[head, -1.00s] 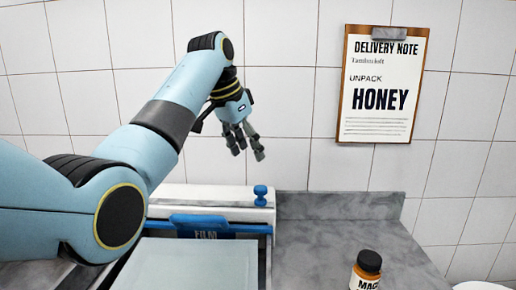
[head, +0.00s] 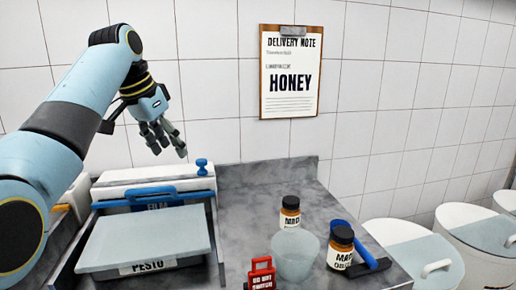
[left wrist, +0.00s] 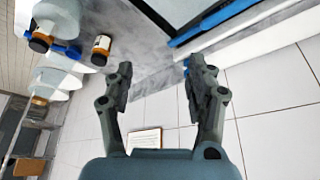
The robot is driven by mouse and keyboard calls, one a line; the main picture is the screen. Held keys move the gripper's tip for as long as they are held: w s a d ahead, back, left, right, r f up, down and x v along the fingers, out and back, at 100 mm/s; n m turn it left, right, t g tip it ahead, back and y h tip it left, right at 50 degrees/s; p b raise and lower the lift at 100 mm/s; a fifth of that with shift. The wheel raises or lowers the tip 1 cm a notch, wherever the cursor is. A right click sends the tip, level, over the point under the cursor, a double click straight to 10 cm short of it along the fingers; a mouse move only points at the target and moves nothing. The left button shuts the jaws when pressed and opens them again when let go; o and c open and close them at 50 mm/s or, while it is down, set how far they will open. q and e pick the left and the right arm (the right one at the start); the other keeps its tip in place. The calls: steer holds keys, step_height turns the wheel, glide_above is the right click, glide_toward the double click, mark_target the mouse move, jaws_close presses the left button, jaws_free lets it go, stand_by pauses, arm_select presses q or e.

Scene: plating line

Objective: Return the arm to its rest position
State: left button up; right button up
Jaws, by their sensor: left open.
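My left arm comes in from the left in the head view. Its left gripper (head: 165,140) hangs in the air above the film dispenser (head: 150,185), in front of the tiled wall, fingers pointing down and right. In the left wrist view the gripper (left wrist: 160,90) has its two fingers spread apart with nothing between them. My right arm and gripper do not show.
A lidded tub labelled PESTO (head: 145,240) stands before the dispenser. Two amber jars (head: 290,212) (head: 341,248), a translucent cup (head: 295,258) and a red tag (head: 261,275) stand on the counter. A delivery note (head: 289,75) hangs behind. White bins (head: 412,255) stand at right.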

arm_select(q)
steer(key=s+a+f+n+y, duration=0.1)
steer(key=s+a+f+n, duration=0.15)
steer(key=s+f, duration=0.6)
steer(key=s+a+f+n+y, duration=0.1)
steer(key=s+a+f, duration=0.2)
steer(key=s+f, duration=0.55)
steer(key=s+a+n+y, duration=0.1)
steer(key=s+a+n, duration=0.1)
steer(key=s, duration=2.3)
step_height(320, 180, down, 35)
steer(key=s+a+g+b, duration=0.1)
steer(key=a+g+b, duration=0.15)
steer(key=b, duration=0.55)
steer(key=s+a+f+b, duration=0.1)
steer(key=s+f+b, duration=0.6)
steer(key=s+f, duration=1.2)
step_height(320, 180, down, 4)
steer(key=shift+a+f+g, duration=0.1)
steer(key=shift+a+g, duration=0.1)
steer(key=shift+g, duration=0.15)
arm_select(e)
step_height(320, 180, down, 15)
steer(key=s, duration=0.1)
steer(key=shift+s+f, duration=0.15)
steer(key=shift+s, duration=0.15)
